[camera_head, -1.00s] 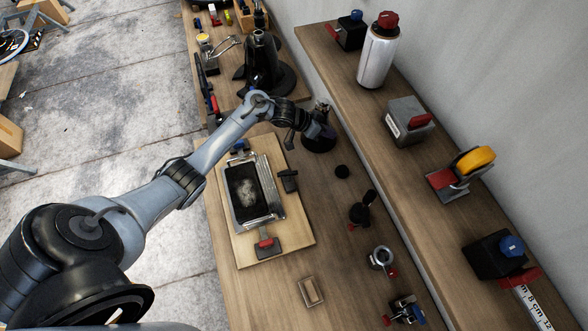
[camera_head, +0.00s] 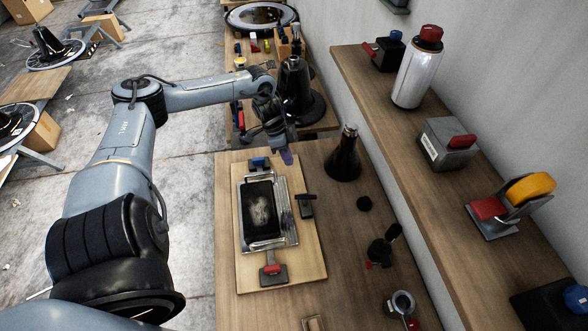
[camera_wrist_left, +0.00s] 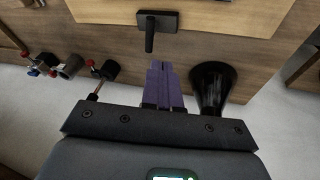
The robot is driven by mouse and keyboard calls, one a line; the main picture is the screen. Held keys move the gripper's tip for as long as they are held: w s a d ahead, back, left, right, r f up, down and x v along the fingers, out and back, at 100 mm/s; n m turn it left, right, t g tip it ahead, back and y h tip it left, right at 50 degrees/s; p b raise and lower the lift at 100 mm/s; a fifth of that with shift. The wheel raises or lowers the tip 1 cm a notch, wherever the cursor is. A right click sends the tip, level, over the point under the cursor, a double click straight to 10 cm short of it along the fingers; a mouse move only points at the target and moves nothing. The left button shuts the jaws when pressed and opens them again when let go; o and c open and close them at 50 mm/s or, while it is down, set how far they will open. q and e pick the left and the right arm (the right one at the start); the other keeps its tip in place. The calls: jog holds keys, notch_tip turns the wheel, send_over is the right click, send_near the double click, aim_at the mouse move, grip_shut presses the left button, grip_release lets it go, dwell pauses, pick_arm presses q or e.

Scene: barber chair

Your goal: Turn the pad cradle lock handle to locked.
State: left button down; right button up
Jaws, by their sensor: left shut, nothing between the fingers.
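The pad cradle is a silver metal frame (camera_head: 287,213) on a pale wooden board, holding a dark pad (camera_head: 260,210) with a whitish smear. A black handle on a small black base (camera_head: 306,206) sits to the right of the frame; it looks like the lock handle. In the left wrist view, this handle (camera_wrist_left: 150,36) sticks out from its base just ahead of the fingers. My left gripper (camera_head: 288,158), with purple fingers, is shut and empty near the board's upper right edge, apart from the handle. My right gripper is not in view.
A red-tipped clamp (camera_head: 272,269) and a blue-tipped clamp (camera_head: 259,163) sit at the frame's ends. A black cone-shaped bottle (camera_head: 344,158) stands right of my gripper. A raised shelf (camera_head: 400,135) runs along the wall.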

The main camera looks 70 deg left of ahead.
pick_arm(q)
send_near(305, 201)
jog(key=shift+s+a+f+p, duration=0.15)
jog(key=shift+f+p, duration=0.5)
jog(key=shift+f, duration=1.1)
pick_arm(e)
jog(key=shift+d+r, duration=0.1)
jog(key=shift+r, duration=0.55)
